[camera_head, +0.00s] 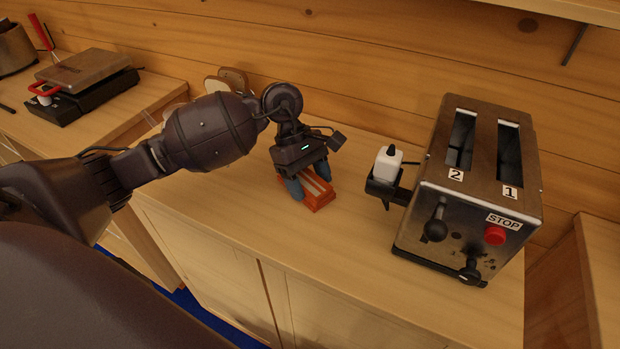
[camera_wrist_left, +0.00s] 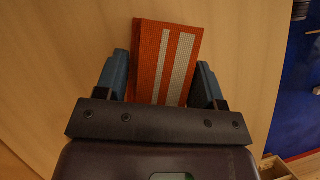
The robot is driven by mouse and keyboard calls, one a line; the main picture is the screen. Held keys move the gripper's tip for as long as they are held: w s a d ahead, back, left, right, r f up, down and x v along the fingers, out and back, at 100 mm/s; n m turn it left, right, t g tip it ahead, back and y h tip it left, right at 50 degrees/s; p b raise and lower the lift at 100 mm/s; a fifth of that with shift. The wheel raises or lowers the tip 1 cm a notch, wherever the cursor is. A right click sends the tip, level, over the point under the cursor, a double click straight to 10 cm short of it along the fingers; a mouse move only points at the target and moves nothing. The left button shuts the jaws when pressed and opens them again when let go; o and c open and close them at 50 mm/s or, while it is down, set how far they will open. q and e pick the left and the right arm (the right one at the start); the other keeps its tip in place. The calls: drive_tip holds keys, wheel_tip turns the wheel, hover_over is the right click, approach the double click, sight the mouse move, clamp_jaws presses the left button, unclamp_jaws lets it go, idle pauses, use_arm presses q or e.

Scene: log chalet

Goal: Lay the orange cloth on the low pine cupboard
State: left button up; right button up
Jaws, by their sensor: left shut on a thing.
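The orange cloth (camera_head: 321,187) is folded into a small thick block with pale stripes. My left gripper (camera_head: 308,187) is shut on it from above, with a blue finger on each side. In the left wrist view the cloth (camera_wrist_left: 152,50) sticks out beyond the fingers of the gripper (camera_wrist_left: 160,85). The cloth is at the top of the low pine cupboard (camera_head: 350,250), left of the toaster. I cannot tell for sure whether its underside touches the wood. My right gripper is out of view.
A large metal toaster (camera_head: 470,190) stands on the cupboard's right side, with a white block-like item (camera_head: 387,164) beside it. Bread slices (camera_head: 232,78) show behind my left arm. A black appliance (camera_head: 85,85) sits on the left counter. The cupboard top before the cloth is clear.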

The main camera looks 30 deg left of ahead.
use_arm(q)
drive_tip(key=shift+f, duration=0.15)
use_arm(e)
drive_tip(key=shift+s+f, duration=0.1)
use_arm(q)
drive_tip(key=o, duration=1.2)
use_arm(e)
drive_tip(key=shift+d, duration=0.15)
use_arm(q)
drive_tip(key=shift+o, duration=0.2)
drive_tip(key=shift+w+a+r, duration=0.1)
drive_tip(key=shift+a+r, duration=0.05)
drive_tip(key=shift+r, duration=0.2)
drive_tip(key=v, duration=0.8)
drive_tip(key=shift+a+r, duration=0.15)
drive_tip(key=shift+r, duration=0.05)
drive_tip(key=shift+v, duration=0.9)
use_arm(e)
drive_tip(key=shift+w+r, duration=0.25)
